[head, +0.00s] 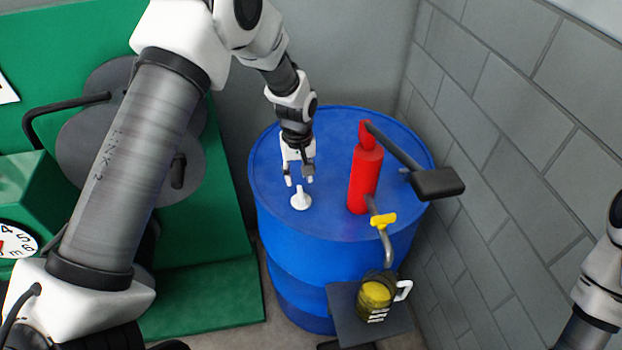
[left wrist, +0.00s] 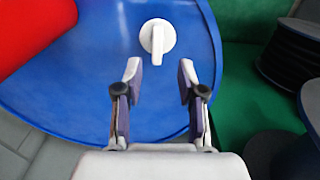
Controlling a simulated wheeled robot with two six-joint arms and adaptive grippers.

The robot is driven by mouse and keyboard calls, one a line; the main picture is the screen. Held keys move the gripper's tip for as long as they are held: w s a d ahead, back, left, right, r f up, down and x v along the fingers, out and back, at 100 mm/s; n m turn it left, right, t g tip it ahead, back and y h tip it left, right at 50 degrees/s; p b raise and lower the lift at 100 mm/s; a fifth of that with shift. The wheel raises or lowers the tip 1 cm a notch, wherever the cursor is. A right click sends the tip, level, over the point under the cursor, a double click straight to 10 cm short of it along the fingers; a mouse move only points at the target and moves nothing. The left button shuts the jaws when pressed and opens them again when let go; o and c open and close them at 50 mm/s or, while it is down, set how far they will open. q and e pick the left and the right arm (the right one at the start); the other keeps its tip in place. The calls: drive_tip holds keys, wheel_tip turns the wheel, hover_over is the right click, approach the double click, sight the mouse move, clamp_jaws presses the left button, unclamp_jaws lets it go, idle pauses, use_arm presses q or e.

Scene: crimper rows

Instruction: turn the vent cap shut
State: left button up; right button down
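The white vent cap (head: 300,199) sits on top of the blue drum (head: 270,165), near its front left. In the left wrist view the cap (left wrist: 157,38) is a round white base with a raised grip bar across it, and it lies beyond the fingertips. My left gripper (head: 300,181) is just above and behind the cap in the head view. In the left wrist view my left gripper (left wrist: 157,72) is open, its fingers apart and empty, not around the cap. Part of my right arm shows at the right edge of the head view; its gripper is out of frame.
A red pump (head: 364,181) with a dark lever handle (head: 437,183) stands on the drum, right of the cap. Its yellow-valved spout hangs over a jug (head: 376,293) on a grey stand. A block wall (head: 490,130) is at right, a green machine (head: 200,290) at left.

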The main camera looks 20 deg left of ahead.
sight(301, 192)
use_arm(q)
drive_tip(key=f, duration=0.2)
drive_tip(key=f+p, duration=0.1)
drive_tip(key=f, duration=0.3)
drive_tip(key=shift+w+d+f, duration=0.1)
drive_tip(key=shift+w+d, duration=0.05)
drive_tip(key=shift+w, duration=0.15)
drive_tip(key=shift+f, duration=0.15)
drive_tip(key=shift+s, duration=0.2)
clamp_jaws()
